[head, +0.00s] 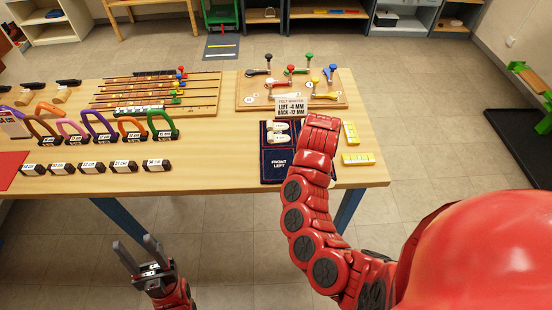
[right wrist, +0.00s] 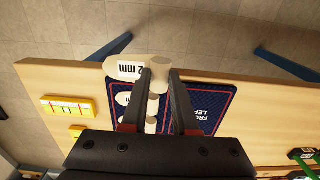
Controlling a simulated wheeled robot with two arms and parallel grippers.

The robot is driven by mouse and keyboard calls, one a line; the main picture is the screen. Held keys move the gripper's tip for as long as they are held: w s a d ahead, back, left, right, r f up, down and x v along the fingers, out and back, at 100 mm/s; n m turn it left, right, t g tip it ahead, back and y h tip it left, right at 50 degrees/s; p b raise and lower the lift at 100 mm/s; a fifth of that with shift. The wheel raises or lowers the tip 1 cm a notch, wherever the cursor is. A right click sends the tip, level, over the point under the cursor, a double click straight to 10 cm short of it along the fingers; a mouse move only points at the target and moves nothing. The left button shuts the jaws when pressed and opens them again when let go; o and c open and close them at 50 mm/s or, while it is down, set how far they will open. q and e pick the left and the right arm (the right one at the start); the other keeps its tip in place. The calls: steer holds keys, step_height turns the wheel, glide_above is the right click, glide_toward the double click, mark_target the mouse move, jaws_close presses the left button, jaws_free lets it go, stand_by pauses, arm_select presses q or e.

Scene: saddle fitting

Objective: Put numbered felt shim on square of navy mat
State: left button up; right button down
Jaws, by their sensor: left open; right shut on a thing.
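The navy mat (head: 270,176) lies near the table's front edge, marked "FRONT LEFT" on its near square. In the right wrist view the mat (right wrist: 210,108) is partly behind my fingers. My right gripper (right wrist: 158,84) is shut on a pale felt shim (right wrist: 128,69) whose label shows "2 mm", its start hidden. I cannot tell whether this shim touches anything below. Other pale shims (head: 278,138) lie on the mat's far part. A card (head: 291,106) reads "LEFT -8 MM, BACK -12 MM". My left gripper (head: 139,255) is open and empty, before the table.
Yellow blocks (head: 351,132) stand right of the mat. A wooden board with coloured knobs (head: 330,98) lies behind it. Coloured arches (head: 98,126) and labelled dark blocks (head: 93,167) fill the left. My right arm hides the mat's right side in the head view.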

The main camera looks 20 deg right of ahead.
steer(key=b, duration=0.6)
glide_above(274, 172)
steer(key=s+d, duration=0.2)
steer(key=shift+a+f, duration=0.2)
steer(key=shift+f, duration=0.75)
steer(key=shift+w+a+r+p, duration=0.25)
steer(key=shift+w+p, duration=0.15)
steer(key=shift+p, duration=0.15)
steer(key=shift+w+a, duration=0.55)
steer(key=shift+w, duration=0.05)
step_height(274, 172, down, 3)
steer(key=shift+r+p, duration=0.2)
steer(key=shift+p, duration=0.85)
steer(key=shift+f, duration=0.55)
steer(key=shift+f, duration=0.1)
steer(key=c, duration=0.7)
jaws_free()
